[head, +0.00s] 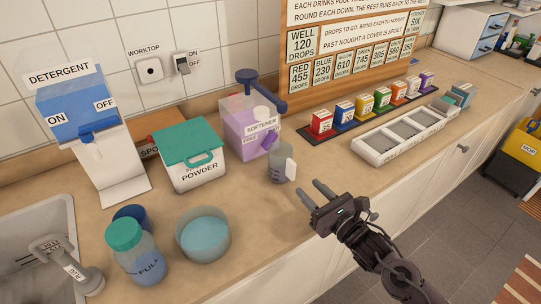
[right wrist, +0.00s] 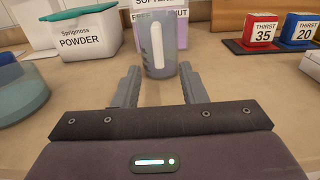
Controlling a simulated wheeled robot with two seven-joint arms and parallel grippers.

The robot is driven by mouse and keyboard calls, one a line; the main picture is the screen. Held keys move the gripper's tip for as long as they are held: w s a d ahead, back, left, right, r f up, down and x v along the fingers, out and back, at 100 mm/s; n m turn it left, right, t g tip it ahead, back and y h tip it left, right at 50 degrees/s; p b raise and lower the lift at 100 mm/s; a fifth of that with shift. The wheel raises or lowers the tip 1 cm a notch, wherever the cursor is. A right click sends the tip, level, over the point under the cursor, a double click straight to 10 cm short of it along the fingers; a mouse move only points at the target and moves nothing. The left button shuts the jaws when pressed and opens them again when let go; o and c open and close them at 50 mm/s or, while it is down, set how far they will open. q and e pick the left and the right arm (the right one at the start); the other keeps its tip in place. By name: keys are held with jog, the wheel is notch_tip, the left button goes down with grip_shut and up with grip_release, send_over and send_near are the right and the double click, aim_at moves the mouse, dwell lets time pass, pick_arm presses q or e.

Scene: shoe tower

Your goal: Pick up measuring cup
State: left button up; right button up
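The measuring cup (head: 279,165) is a small grey, see-through cup with a white handle. It stands upright on the worktop in front of the softener dispenser. In the right wrist view the cup (right wrist: 155,62) is straight ahead, its pale handle facing me. My right gripper (head: 310,194) is open and empty. Its two fingers (right wrist: 155,83) point at the cup and sit low over the worktop, with the cup just beyond or between the tips; contact cannot be told. In the head view a gap shows between fingers and cup. My left gripper is not in view.
The purple softener dispenser (head: 250,130) stands right behind the cup. The powder box (head: 190,165), a bowl of blue liquid (head: 203,236) and a bottle marked full (head: 134,253) are to the left. A white tray (head: 368,150) and coloured boxes (head: 362,107) lie to the right.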

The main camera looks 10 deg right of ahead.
aim_at(295, 174)
jog(key=shift+w+a+r, duration=0.15)
jog(key=shift+w+a, duration=0.05)
jog(key=shift+w, duration=0.25)
jog(key=shift+w+r, duration=0.1)
jog(key=shift+w, duration=0.2)
jog(key=shift+w+a+r+p, duration=0.2)
jog(key=shift+w+a+p, duration=0.15)
jog(key=shift+w+p, duration=0.3)
jog(key=p+x, duration=0.1)
jog(key=x, duration=0.1)
jog(key=shift+w+a, duration=0.2)
jog(key=shift+w, duration=0.15)
jog(key=shift+p+x, duration=0.35)
jog(key=shift+x, duration=0.5)
jog(key=shift+f, duration=0.15)
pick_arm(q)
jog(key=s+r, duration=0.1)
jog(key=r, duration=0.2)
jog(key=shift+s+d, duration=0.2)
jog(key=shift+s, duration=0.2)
pick_arm(e)
grip_shut()
